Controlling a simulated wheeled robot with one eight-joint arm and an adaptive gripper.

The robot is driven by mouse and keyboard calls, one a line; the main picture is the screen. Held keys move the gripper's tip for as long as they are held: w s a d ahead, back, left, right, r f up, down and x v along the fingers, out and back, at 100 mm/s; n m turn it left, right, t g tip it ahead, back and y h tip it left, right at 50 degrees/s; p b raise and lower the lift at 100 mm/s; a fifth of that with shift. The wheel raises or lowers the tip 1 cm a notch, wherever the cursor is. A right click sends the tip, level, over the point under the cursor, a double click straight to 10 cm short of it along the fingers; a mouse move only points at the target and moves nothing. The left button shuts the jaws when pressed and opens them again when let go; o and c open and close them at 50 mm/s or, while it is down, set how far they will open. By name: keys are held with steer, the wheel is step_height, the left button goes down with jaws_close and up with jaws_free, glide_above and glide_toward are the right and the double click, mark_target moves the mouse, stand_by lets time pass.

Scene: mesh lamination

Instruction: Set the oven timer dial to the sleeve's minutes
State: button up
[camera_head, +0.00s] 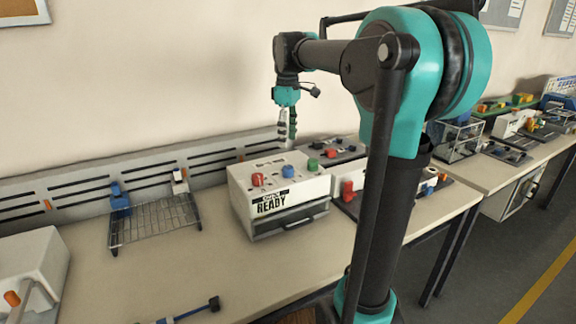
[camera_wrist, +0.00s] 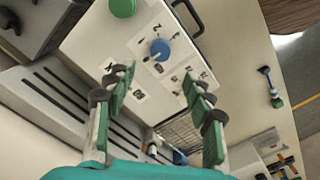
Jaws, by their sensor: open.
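The oven (camera_head: 290,224) is a white box on the bench with a READY label on its front and a handle below. Its top carries a red knob (camera_head: 257,179), a blue dial (camera_head: 288,171) and a green knob (camera_head: 313,164). In the wrist view the blue dial (camera_wrist: 160,48) has printed marks around it, too small to read surely. My gripper (camera_head: 287,138) points down above the back of the oven top, open and empty. In the wrist view the gripper (camera_wrist: 160,85) has its fingers spread, with the dial beyond their tips. I cannot make out a sleeve or its minutes.
A wire rack (camera_head: 155,220) with blue and white clips stands left of the oven. A white machine (camera_head: 32,265) is at the far left. A dark panel with knobs (camera_head: 335,150) lies behind the oven. A blue-and-black tool (camera_head: 190,312) lies at the front. The bench between is clear.

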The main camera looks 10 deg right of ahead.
mark_target(288, 167)
step_height(288, 167, down, 10)
steer(key=shift+f, duration=0.15)
steer(key=shift+c, duration=0.4)
steer(key=c, duration=1.1)
steer(key=m, duration=1.1)
steer(key=shift+m, duration=0.4)
